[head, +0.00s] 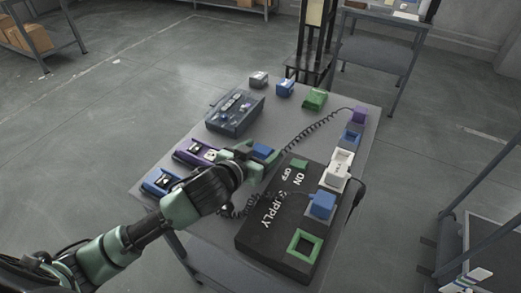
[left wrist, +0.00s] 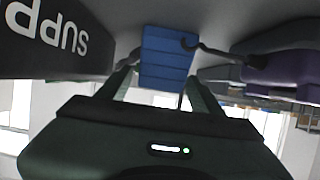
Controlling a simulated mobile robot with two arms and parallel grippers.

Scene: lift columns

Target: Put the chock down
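A blue block (head: 264,151), which I take to be the chock, is at the tip of my left gripper (head: 255,153) over the middle of the grey table (head: 205,243). In the left wrist view the block (left wrist: 167,55) shows ribbed blue faces between the two fingers (left wrist: 162,92). The gripper is shut on it. The table surface is close beyond the block; whether they touch I cannot tell. My right gripper is not in view.
A black supply box (head: 258,237) with a green square socket stands at the right front. A dark box (head: 232,112), two small units (head: 163,183) at the left edge, and grey, blue and green blocks (head: 315,99) sit around. Coiled cord (head: 310,132) crosses the table.

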